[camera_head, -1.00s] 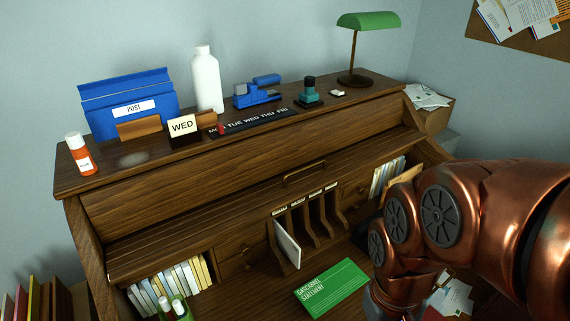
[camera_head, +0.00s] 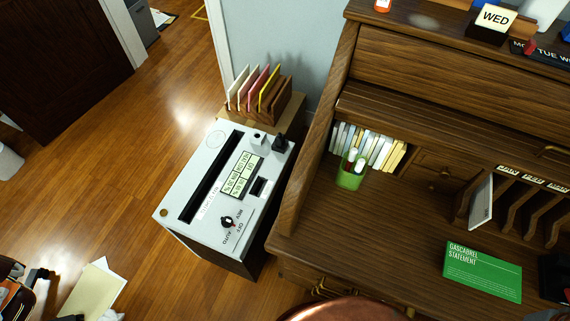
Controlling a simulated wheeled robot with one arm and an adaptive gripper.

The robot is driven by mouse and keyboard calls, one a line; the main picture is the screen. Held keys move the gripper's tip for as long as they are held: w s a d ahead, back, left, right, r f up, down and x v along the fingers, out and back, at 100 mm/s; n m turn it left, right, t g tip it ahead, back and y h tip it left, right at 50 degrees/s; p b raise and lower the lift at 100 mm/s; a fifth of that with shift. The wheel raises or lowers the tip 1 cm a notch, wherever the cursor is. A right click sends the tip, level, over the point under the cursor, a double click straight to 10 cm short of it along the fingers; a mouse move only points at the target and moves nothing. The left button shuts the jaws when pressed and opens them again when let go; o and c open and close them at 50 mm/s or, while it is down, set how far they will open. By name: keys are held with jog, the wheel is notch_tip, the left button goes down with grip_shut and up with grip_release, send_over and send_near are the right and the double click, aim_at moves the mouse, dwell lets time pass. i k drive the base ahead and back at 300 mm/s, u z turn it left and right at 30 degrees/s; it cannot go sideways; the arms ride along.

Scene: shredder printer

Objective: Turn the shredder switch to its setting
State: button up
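The shredder (camera_head: 212,190) stands left of the desk, a white-topped box with a long dark slot. Its switch (camera_head: 227,221), a small black rotary knob, is on the top near the front edge. Labels around the knob appear to read REV, OFF and AUTO; which one it points to is too small to tell. A printed panel with several boxes (camera_head: 237,173) lies beside the slot.
The wooden desk (camera_head: 318,205) stands close on the shredder's right. A holder with coloured folders (camera_head: 262,98) is behind it. Papers (camera_head: 92,290) and a dark container (camera_head: 18,290) lie at lower left. Wooden floor (camera_head: 120,170) left of the shredder is mostly clear.

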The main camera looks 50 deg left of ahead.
aim_at(227, 222)
jog(key=u, duration=2.5)
